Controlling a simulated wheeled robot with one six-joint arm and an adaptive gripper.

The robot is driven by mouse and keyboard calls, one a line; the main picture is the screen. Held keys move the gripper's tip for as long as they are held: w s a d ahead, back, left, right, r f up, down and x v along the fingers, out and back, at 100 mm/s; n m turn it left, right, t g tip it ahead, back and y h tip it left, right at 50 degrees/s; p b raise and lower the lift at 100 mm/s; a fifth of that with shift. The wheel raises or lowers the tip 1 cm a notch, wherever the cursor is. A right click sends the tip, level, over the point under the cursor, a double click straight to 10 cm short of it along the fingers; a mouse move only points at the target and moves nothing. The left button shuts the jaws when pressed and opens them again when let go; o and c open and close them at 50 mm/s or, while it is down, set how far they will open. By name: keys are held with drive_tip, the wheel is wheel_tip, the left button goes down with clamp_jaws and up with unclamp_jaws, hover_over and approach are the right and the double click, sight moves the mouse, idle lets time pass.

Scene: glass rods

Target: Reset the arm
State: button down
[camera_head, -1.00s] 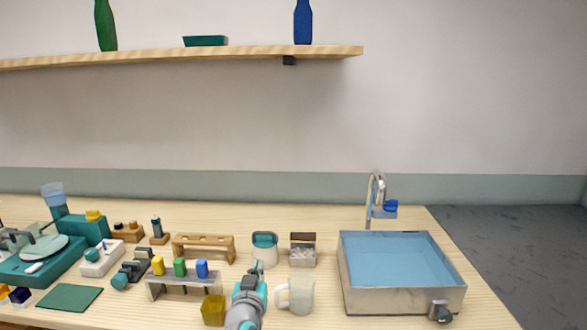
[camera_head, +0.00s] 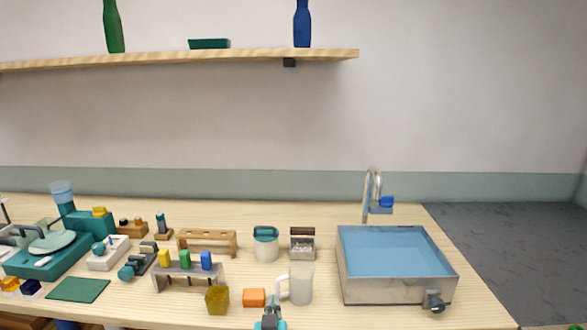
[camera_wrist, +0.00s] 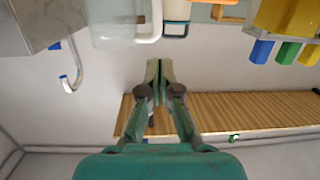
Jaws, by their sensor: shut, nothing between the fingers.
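My gripper (camera_head: 271,318) shows at the bottom edge of the head view, in front of the table, with most of the arm cut off. In the wrist view my gripper (camera_wrist: 159,66) is shut, its green fingers together and nothing between them. The wrist picture is upside down, with the wooden shelf (camera_wrist: 230,115) below and table items above. The yellow (camera_head: 165,257), green (camera_head: 185,259) and blue (camera_head: 206,260) rods stand in a grey rack (camera_head: 180,280), apart from my gripper.
A clear mug (camera_head: 300,284), an orange block (camera_head: 254,298) and a yellow block (camera_head: 217,300) are closest to my gripper. A steel sink (camera_head: 400,290) with blue inside stands to the right. A wooden rack (camera_head: 207,242) and a grey-teal container (camera_head: 265,247) stand behind.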

drive_tip(key=s+d+f+g+y, duration=0.1)
drive_tip(key=s+d+f, duration=0.45)
drive_tip(key=s, duration=0.35)
drive_tip(key=s+d+f+n, duration=0.1)
drive_tip(key=s+d+f, duration=0.45)
drive_tip(key=s, duration=0.35)
drive_tip(key=s+d+f+g+y, duration=0.1)
drive_tip(key=s+d+f, duration=0.45)
drive_tip(key=s, duration=0.35)
drive_tip(key=s+d+r, duration=0.2)
drive_tip(key=s+r, duration=0.1)
drive_tip(key=s, duration=0.6)
drive_tip(key=s+d+r+m+h, duration=0.1)
drive_tip(key=s+d+r, duration=0.1)
drive_tip(key=s, duration=0.7)
drive_tip(key=s+d+r+m+h, duration=0.1)
drive_tip(key=s+d+r, duration=0.2)
drive_tip(key=s, duration=0.6)
drive_tip(key=shift+s+r, duration=0.35)
drive_tip(key=shift+r, duration=0.5)
